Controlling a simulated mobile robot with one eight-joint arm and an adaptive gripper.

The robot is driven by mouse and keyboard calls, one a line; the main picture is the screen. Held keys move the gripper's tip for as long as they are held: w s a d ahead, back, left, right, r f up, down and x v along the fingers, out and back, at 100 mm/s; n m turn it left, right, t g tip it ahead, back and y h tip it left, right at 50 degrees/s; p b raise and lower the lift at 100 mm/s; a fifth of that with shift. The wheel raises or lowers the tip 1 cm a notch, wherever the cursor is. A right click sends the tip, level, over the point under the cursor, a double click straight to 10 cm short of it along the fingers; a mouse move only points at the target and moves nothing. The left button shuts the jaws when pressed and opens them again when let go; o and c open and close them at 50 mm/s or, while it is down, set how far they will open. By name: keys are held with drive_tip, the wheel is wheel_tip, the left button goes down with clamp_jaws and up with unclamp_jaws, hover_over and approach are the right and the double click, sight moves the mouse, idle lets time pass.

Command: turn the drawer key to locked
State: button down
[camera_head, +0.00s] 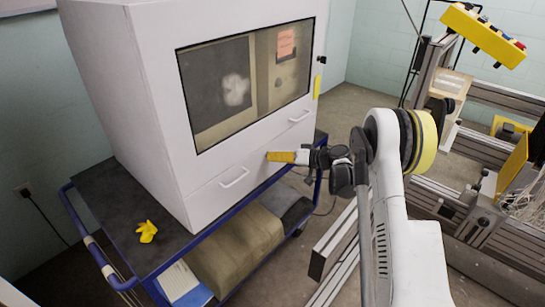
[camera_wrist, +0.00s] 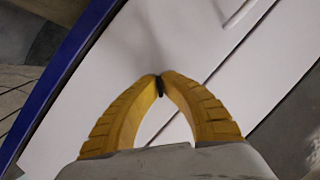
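The drawer (camera_head: 215,192) is the white lower panel of a white cabinet, with a pale bar handle (camera_head: 234,178). It appears shut. My gripper (camera_head: 268,156) reaches in from the right, its yellow fingertips at the cabinet front near the drawer's upper right. In the wrist view the two yellow fingers meet at their tips around a small dark piece, which looks like the drawer key (camera_wrist: 159,87). The key is mostly hidden by the fingers, and its turn angle cannot be read. The key is hidden in the head view.
The cabinet stands on a blue-railed cart (camera_head: 110,205) with a yellow crumpled item (camera_head: 147,231) on its top. A second handle (camera_head: 299,116) is above the gripper. Metal frames and a yellow button box (camera_head: 484,36) stand at right.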

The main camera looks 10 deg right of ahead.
drive_tip(key=n+h, duration=0.1)
drive_tip(key=n, duration=0.1)
drive_tip(key=shift+n+t+h, duration=0.3)
drive_tip(key=shift+t+h, duration=0.1)
drive_tip(key=shift+n+t+h, duration=0.5)
drive_tip(key=shift+n+h, duration=0.3)
drive_tip(key=shift+n, duration=0.5)
drive_tip(key=c, duration=1.6)
unclamp_jaws()
drive_tip(key=v, duration=1.2)
